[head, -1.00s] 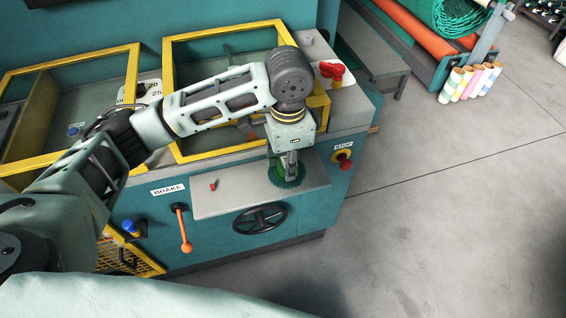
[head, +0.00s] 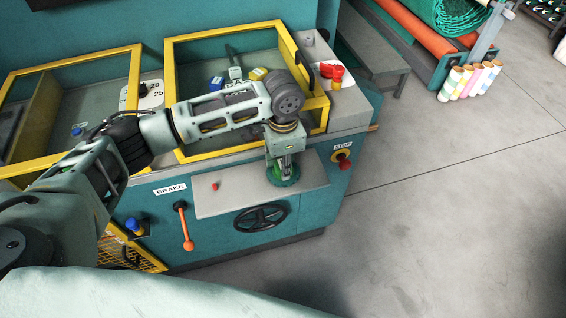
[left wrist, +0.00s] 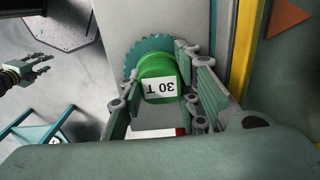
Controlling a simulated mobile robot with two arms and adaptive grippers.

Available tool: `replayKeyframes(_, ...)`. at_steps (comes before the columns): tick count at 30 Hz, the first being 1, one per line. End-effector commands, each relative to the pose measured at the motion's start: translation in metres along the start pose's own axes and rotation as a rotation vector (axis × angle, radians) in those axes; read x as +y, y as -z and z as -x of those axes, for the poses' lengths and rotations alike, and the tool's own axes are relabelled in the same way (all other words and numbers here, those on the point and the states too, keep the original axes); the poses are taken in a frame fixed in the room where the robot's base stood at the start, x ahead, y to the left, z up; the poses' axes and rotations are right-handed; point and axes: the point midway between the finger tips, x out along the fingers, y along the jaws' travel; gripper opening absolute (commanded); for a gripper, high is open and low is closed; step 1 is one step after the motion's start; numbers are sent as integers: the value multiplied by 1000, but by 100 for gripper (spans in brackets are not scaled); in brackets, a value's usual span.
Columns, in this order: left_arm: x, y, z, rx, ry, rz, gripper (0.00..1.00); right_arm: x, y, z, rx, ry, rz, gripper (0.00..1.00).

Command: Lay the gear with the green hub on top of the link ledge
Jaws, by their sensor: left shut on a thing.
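The gear with the green hub (head: 283,176) has a dark green toothed disc. My left gripper (head: 283,166) is shut on its hub, pointing down. The left wrist view shows the bright green hub (left wrist: 161,72) labelled "30 T" between the fingers, with the teeth behind it. The gear is over the right part of the grey ledge (head: 240,196) on the machine's front, which I take for the link ledge. I cannot tell whether it touches the ledge. My right gripper (left wrist: 28,70) shows at the left of the left wrist view, its fingers apart and empty.
A small red pin (head: 214,186) stands on the ledge's left part. The orange brake lever (head: 184,225), black handwheel (head: 260,217) and red stop button (head: 344,163) are around the ledge. Yellow-framed windows (head: 245,35) lie behind.

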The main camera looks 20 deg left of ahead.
Motion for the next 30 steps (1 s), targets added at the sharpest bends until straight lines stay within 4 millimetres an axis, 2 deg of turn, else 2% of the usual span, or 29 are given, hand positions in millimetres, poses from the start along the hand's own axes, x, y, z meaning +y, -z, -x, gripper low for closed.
replayKeyframes(2,0,1,0,2,0,0,0,-1,1,1,1,2,0,40)
replayKeyframes(3,0,0,-2,0,0,0,31,-1,1,1,1,2,0,40)
replayKeyframes(9,0,0,-2,0,0,0,48,-1,1,1,0,1,0,40)
replayKeyframes(21,0,0,3,0,1,0,49,5,-1,-1,-1,-6,1,40)
replayKeyframes(26,-1,1,28,4,3,0,49,6,-1,-7,-1,-7,0,40)
replayKeyframes(30,-1,1,59,5,3,-1,49,6,-2,-13,-1,-7,0,40)
